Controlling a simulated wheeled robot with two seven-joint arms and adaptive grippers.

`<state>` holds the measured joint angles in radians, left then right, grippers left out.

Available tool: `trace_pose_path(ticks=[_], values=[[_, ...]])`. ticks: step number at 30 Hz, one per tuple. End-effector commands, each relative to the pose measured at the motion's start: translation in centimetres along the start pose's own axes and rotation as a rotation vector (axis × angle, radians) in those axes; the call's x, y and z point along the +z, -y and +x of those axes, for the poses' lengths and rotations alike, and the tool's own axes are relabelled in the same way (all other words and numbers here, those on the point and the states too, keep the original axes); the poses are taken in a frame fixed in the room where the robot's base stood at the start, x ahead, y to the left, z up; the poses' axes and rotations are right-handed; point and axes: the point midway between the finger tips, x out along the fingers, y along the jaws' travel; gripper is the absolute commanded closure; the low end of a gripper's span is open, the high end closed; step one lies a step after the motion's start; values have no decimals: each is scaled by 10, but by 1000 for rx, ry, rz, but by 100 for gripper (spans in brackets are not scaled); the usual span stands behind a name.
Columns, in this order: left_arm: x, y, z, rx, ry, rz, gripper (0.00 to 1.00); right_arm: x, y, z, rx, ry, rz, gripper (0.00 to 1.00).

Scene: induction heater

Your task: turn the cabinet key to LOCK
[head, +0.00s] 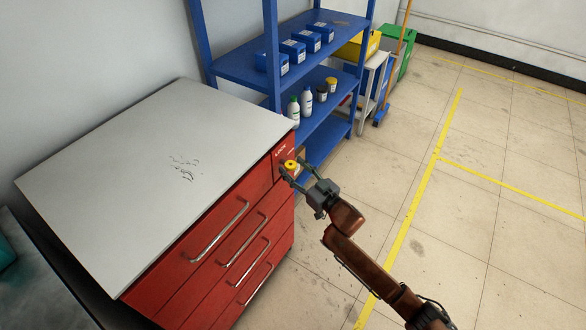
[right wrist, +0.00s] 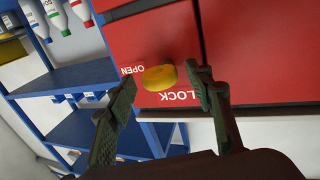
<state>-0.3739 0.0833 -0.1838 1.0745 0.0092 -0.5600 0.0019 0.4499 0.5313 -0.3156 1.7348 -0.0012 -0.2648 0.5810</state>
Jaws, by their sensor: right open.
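The red cabinet (head: 190,268) has a light grey top and several drawers with bar handles. A yellow key (head: 291,166) sticks out of its front near the top right corner. In the right wrist view the key (right wrist: 160,78) appears as a rounded yellow grip between the fingers. White OPEN lettering (right wrist: 132,70) is left of it and LOCK lettering (right wrist: 179,96) is below right. My right gripper (head: 298,171) is open, its two fingers on either side of the key, apparently with gaps. Which label the key points to is unclear. My left gripper is out of view.
A blue shelf unit (head: 236,72) with bottles and blue boxes stands close behind the cabinet's right end. A yellow bin (head: 355,47) and a green bin (head: 398,52) are farther back. The tiled floor (head: 500,220) on the right is clear.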

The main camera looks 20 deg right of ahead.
Motion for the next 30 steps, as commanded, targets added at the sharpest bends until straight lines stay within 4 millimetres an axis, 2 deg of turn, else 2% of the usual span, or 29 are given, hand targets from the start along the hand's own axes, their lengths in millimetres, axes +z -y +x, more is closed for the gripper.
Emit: trace_pose_path(ticks=[10, 28, 30], values=[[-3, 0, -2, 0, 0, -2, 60, 0, 0, 4, 0, 1, 1, 53], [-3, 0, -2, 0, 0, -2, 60, 0, 0, 4, 0, 1, 1, 94], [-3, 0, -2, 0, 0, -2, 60, 0, 0, 4, 0, 1, 0, 94]])
